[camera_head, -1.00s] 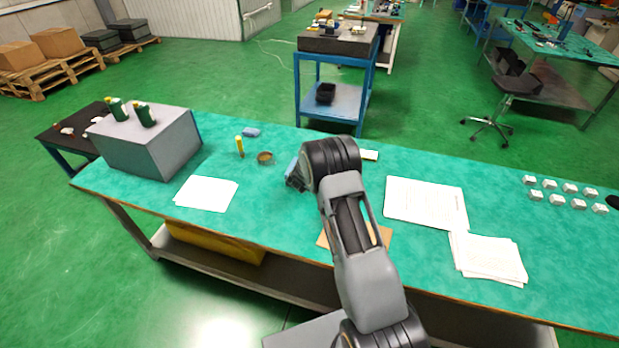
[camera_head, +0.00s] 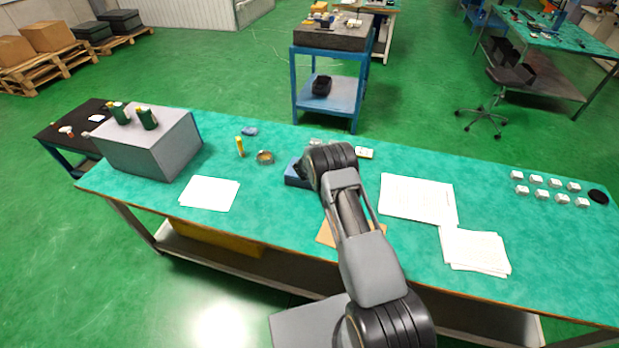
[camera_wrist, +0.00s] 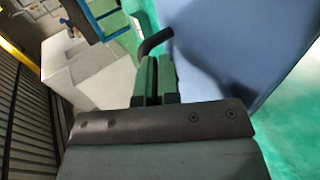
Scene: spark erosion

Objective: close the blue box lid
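The blue box (camera_head: 296,180) stands on the green-topped bench, largely hidden behind my arm in the head view. In the wrist view a broad flat blue panel (camera_wrist: 235,45), apparently its lid, fills the right side close to my gripper. A dark bent handle-like piece (camera_wrist: 155,41) shows at the panel's left edge, just beyond the fingertips. My gripper (camera_wrist: 158,62) has its two green fingers together, with only a thin dark line between them and nothing visible held. Whether the fingers touch the panel or the dark piece I cannot tell. The lid's angle is not clear.
A grey box (camera_head: 150,145) stands at the bench's left. A yellow cylinder (camera_head: 240,147) and a round tin (camera_head: 265,157) lie left of the blue box. Papers (camera_head: 418,198) lie to the right, with several small white blocks (camera_head: 552,188) farther right.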

